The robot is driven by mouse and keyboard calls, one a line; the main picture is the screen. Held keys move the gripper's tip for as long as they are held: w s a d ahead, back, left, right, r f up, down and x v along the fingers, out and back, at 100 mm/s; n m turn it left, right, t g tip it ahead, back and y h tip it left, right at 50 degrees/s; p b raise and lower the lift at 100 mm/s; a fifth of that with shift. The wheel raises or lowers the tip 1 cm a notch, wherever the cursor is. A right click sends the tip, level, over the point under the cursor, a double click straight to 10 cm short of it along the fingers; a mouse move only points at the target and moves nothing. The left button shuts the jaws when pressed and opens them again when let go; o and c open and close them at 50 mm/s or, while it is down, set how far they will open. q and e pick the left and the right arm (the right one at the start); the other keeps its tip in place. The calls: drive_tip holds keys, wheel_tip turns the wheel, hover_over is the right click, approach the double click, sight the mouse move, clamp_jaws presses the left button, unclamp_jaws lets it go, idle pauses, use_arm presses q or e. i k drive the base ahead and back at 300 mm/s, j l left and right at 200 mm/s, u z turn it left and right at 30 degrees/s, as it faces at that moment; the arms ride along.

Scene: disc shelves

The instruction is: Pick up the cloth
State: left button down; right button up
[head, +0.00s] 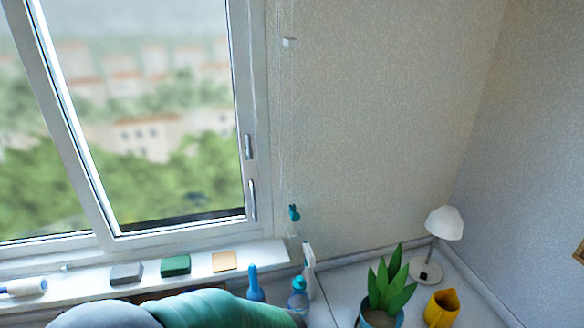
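I cannot pick out the cloth with certainty. Three small flat pieces lie in a row on the white window sill: a grey one (126,274), a dark green one (175,266) and a tan one (224,261). I cannot tell whether any of them is folded cloth or a sponge. A large rounded grey and teal form (215,310) fills the bottom edge, cut off by the frame. I cannot tell whether it is cloth or part of me. Neither of my grippers shows in the head view.
A white roller-like item (24,287) lies at the sill's left end. A blue bottle (254,284), a teal-capped bottle (298,296) and a white spray bottle (309,268) stand near the corner. A potted plant (388,285), yellow cup (441,308) and white lamp (444,223) stand right.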

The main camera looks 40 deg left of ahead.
sight(179, 265)
drive_tip(key=u, duration=2.05)
